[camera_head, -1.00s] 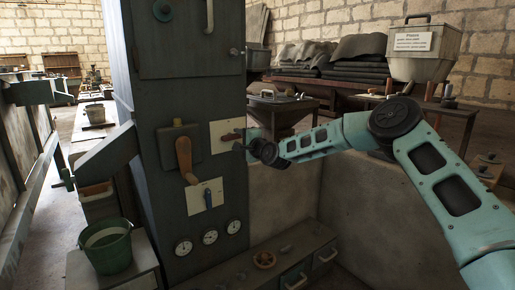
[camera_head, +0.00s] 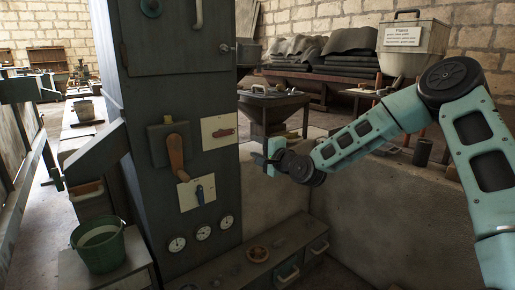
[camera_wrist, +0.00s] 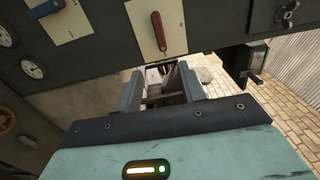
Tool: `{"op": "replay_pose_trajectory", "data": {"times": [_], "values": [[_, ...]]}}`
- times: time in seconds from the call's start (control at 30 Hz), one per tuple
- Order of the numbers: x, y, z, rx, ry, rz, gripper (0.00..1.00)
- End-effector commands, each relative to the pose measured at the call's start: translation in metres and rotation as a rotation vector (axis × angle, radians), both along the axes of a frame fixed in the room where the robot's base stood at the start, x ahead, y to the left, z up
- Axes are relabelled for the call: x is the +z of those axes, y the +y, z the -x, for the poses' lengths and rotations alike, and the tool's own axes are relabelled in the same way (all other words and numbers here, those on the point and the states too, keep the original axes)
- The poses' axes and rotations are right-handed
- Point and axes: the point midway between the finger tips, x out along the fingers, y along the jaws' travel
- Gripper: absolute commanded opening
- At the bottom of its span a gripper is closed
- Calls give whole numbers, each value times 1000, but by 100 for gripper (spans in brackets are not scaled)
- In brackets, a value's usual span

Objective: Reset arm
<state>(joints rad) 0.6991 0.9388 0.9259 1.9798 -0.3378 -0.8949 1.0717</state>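My gripper (camera_head: 264,160) is in front of the right side of the dark control cabinet (camera_head: 184,90), apart from it. In the wrist view my gripper (camera_wrist: 165,80) has its two fingers spread with nothing between them. A red-handled lever on a cream plate (camera_head: 219,131) is on the cabinet and also shows in the wrist view (camera_wrist: 158,30). Below it are a large lever with an orange-brown handle (camera_head: 175,153) and a small blue-handled lever (camera_head: 199,195). The blue lever shows at the upper left of the wrist view (camera_wrist: 46,8).
Several round gauges (camera_head: 203,233) line the cabinet's lower front. A green bucket (camera_head: 98,246) stands at the left. A low bench with drawers (camera_head: 287,271) lies below my arm. A hopper table (camera_head: 273,103) and a labelled grey bin (camera_head: 412,45) stand behind.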

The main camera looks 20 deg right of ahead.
Motion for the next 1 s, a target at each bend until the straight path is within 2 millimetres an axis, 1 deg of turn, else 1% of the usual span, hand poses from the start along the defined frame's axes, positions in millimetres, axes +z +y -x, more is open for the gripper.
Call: {"op": "replay_pose_trajectory", "data": {"times": [0.6,0.67,0.77,0.87,0.9,0.97,1.0], "values": [[0,0,0,0,0,0,40],[0,3,1,7,3,8,40],[-5,26,10,56,33,71,40],[-17,70,33,164,95,221,40],[-24,91,48,223,126,305,40],[-35,122,76,323,177,451,40],[-43,141,98,393,208,554,40]]}}
